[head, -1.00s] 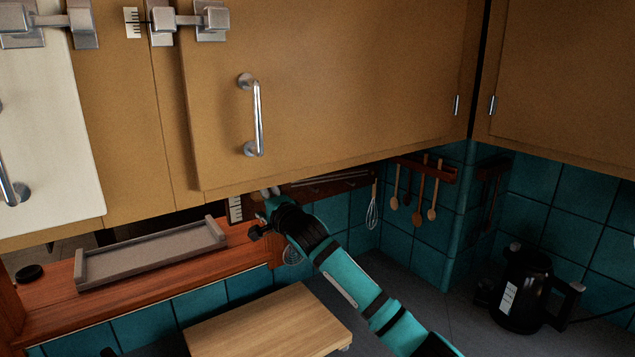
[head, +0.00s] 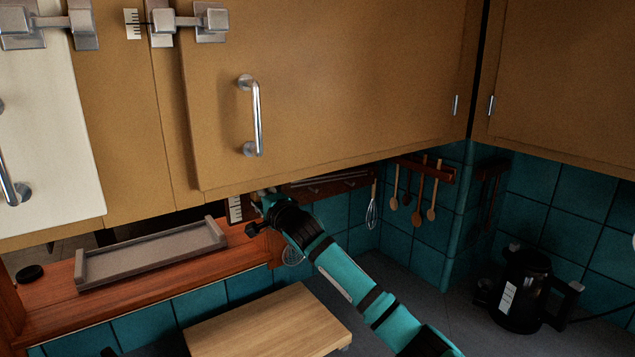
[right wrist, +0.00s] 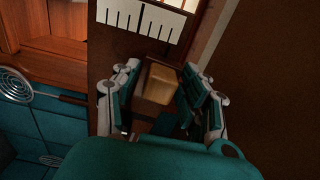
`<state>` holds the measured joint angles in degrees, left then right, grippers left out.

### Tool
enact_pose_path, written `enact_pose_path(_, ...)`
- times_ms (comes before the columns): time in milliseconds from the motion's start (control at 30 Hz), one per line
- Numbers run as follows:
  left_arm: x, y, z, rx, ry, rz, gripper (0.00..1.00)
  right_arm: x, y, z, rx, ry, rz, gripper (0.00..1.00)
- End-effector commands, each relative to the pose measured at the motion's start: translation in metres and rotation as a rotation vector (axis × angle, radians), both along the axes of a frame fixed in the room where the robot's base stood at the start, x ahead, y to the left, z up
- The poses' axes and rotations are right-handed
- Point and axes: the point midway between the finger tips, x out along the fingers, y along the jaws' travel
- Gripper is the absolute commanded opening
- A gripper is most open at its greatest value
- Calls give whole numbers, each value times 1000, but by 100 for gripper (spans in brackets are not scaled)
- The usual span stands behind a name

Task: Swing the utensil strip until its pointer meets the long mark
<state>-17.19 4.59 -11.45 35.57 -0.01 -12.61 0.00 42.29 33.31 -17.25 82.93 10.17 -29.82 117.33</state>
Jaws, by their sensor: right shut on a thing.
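The dark wooden utensil strip (head: 355,179) runs under the wall cabinet in the head view, with a whisk (head: 372,206) hanging near its right end. A white scale plate (head: 235,209) with dark marks is at its left. In the right wrist view the scale (right wrist: 152,22) shows several short marks and a longer one near its middle. I cannot make out the pointer for certain. My right gripper (right wrist: 156,95) is shut on a tan block (right wrist: 158,86) below the scale; the head view shows this gripper (head: 259,203) under the cabinet. My left gripper is not in view.
The cabinet (head: 330,90) is close above my right gripper. A grey tray (head: 150,254) lies on the wooden ledge to the left. A cutting board (head: 265,330) is below, and a black kettle (head: 525,290) stands at right. Wooden spoons (head: 418,195) hang in the corner.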

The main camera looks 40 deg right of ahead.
Motion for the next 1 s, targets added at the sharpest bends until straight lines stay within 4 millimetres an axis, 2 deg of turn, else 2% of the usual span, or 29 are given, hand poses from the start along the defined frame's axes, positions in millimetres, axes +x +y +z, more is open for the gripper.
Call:
enact_pose_path(33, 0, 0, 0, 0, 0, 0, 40, 0, 0, 0, -1, 0, 0, 18)
enact_pose_path(133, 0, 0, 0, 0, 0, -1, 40, 0, 0, 0, -1, 0, 0, 5)
enact_pose_path(1000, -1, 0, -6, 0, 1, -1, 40, 0, 0, -9, -1, 1, -1, 5)
